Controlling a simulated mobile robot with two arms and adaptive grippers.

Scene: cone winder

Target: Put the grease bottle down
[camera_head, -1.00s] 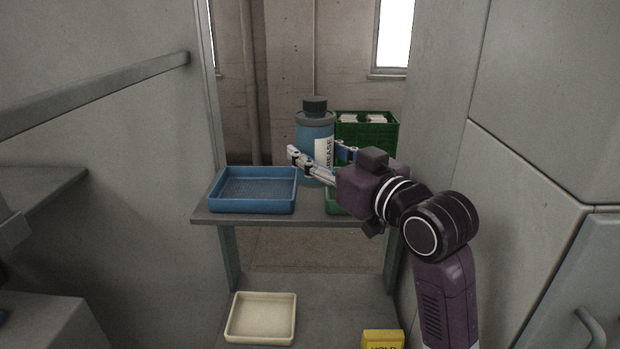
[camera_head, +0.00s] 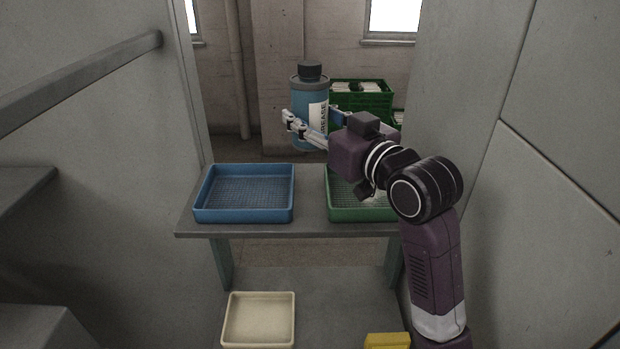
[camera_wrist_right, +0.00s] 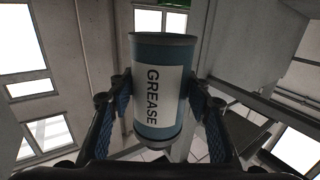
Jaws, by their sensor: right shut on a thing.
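The grease bottle (camera_head: 310,108) is blue with a dark cap and a white label reading GREASE. My right gripper (camera_head: 318,128) is shut on its body and holds it upright. In the head view the bottle appears above the far part of the grey shelf table (camera_head: 310,214), between the two trays. In the right wrist view the bottle (camera_wrist_right: 160,88) stands between the two finger pads of my right gripper (camera_wrist_right: 162,105), label facing the camera. My left gripper is in neither view.
A blue tray (camera_head: 244,216) sits on the table's left and a green tray (camera_head: 350,214) on its right, partly behind my arm. A cream tray (camera_head: 258,320) and a yellow block (camera_head: 387,341) are lower down. Green crates (camera_head: 362,97) stand behind. Grey panels flank both sides.

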